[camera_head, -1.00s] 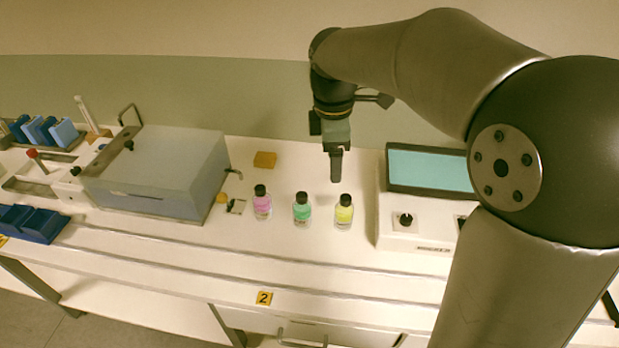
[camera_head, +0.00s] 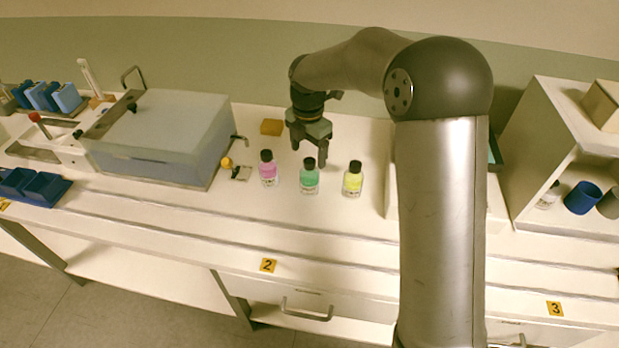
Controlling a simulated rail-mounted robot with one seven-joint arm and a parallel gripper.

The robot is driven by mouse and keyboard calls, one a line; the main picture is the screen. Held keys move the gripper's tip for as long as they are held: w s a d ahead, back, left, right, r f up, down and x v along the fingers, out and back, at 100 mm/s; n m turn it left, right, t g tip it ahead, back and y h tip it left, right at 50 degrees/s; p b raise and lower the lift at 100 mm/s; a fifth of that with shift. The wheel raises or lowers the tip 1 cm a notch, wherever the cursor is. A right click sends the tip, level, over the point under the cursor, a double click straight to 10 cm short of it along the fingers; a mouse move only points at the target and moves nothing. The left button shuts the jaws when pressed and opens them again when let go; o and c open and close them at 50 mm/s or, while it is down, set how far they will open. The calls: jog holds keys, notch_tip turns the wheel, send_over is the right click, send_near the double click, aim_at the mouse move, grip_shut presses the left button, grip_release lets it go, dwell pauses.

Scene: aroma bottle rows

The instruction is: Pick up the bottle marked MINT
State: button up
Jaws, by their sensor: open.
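Three small bottles with black caps stand upright in a row on the white bench: a pink one (camera_head: 268,171), a green one (camera_head: 309,179) and a yellow one (camera_head: 352,181). Each has a label, but the print is too small to read, so I cannot tell from lettering which is marked MINT. My gripper (camera_head: 309,150) points down just behind and above the row, nearest the green bottle's cap. Its two fingers are apart with nothing seen between them. Whether it touches any bottle cannot be made out; all three remain standing.
A large grey box-shaped device (camera_head: 160,135) stands left of the bottles. A yellow-orange block (camera_head: 271,127) lies behind the pink bottle. A shelf unit (camera_head: 545,215) with a blue cup (camera_head: 583,198) is at right. The bench in front of the bottles is clear.

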aim_at(310, 168)
jog(key=shift+s+d+f+p, duration=0.1)
jog(key=shift+f+p, duration=0.05)
jog(key=shift+f, duration=0.85)
jog(key=shift+s+d+f+p, duration=0.1)
jog(key=shift+s+f+p, duration=0.05)
jog(key=shift+f, duration=0.9)
jog(key=shift+s+d+f+p, duration=0.1)
jog(key=shift+f+p, duration=0.05)
jog(key=shift+f, duration=0.85)
jog(key=c, duration=1.2)
